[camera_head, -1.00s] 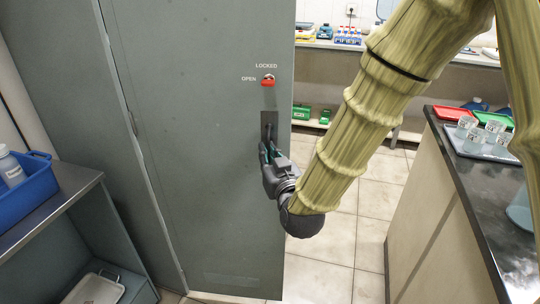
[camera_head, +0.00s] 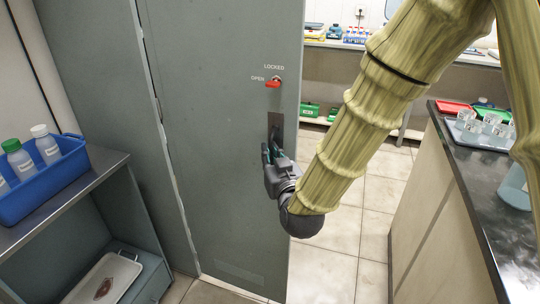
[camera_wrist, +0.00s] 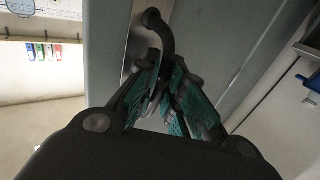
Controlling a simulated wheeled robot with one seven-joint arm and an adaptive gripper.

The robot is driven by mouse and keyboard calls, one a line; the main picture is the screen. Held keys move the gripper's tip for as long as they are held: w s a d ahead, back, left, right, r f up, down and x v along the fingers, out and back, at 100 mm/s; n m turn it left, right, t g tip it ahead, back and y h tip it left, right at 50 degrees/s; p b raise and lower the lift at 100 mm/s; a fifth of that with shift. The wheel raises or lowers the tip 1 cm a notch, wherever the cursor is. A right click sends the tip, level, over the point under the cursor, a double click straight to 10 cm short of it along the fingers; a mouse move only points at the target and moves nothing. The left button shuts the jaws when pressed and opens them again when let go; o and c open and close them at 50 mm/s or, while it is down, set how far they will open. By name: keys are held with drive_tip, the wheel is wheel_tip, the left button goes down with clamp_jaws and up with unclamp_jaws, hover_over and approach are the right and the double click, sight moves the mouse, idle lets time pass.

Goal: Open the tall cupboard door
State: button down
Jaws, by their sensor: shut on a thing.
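The tall grey-green cupboard door (camera_head: 225,200) fills the middle of the head view. Its red latch (camera_head: 273,84) lies by the word OPEN. A dark handle (camera_head: 275,122) sits below the latch, near the door's right edge. My gripper (camera_head: 271,152) is shut on the lower part of this handle. In the wrist view, the green-padded fingers (camera_wrist: 168,88) close around the curved black handle (camera_wrist: 155,22), and its lower end is hidden between them. I cannot tell for sure how far the door stands from its frame.
A blue bin (camera_head: 50,188) with bottles stands on a metal shelf at the left. A tray (camera_head: 105,280) lies on the lower shelf. A dark-topped counter (camera_head: 470,185) with glassware stands at the right. Tiled floor (camera_head: 335,250) lies open between door and counter.

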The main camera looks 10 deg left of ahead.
drive_tip(key=c, duration=1.5)
unclamp_jaws()
drive_tip(key=v, duration=1.2)
drive_tip(key=shift+w, duration=0.1)
